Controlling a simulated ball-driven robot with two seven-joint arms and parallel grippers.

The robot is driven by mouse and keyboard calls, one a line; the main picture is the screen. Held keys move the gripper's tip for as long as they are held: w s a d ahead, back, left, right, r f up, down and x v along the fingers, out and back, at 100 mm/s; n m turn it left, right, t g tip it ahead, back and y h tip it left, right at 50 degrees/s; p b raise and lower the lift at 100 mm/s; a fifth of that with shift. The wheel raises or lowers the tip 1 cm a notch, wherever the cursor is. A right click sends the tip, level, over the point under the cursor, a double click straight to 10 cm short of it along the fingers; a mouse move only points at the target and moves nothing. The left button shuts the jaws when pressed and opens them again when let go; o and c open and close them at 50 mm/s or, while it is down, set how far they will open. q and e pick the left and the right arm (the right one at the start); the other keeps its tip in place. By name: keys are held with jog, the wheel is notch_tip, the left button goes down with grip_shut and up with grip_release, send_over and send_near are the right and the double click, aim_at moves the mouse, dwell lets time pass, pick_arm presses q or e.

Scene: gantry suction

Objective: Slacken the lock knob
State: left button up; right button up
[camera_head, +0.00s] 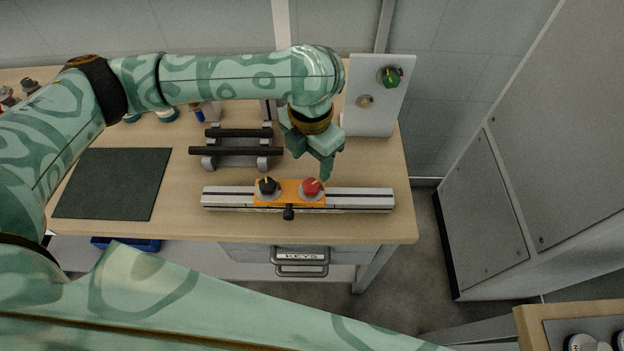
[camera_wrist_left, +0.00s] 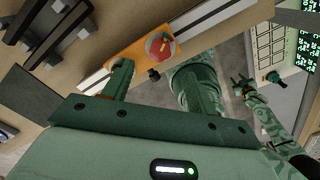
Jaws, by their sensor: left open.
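An orange carriage (camera_head: 290,198) sits on a pale slotted rail along the bench's front. It carries a black knob (camera_head: 268,186) and a red knob (camera_head: 312,187) with yellow pointers on top, and a small black knob (camera_head: 289,212) on its front face. I cannot tell for certain which is the lock knob. My left gripper (camera_head: 327,165) is open and empty, above and just behind the red knob. The left wrist view shows the red knob (camera_wrist_left: 161,46) and front knob (camera_wrist_left: 153,74) beyond the fingers. My right gripper (camera_wrist_left: 241,84) shows small there; its jaw state is unclear.
Behind the rail stands a black-barred rack (camera_head: 238,150). A pale upright panel (camera_head: 378,100) with a green knob (camera_head: 390,76) stands back right. A dark mat (camera_head: 112,183) lies left. A drawer handle labelled KEYS (camera_head: 300,257) projects below the bench front.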

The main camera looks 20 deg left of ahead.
aim_at(311, 185)
pick_arm(q)
notch_tip(311, 185, down, 7)
jog(key=shift+s+r+b, duration=0.1)
jog(key=shift+s+b, duration=0.05)
jog(key=shift+b, duration=0.8)
jog(key=shift+f, duration=0.5)
pick_arm(e)
jog(key=f, duration=0.1)
jog(key=w+f, duration=0.1)
jog(key=shift+w+f, duration=0.3)
pick_arm(q)
jog(key=c, duration=1)
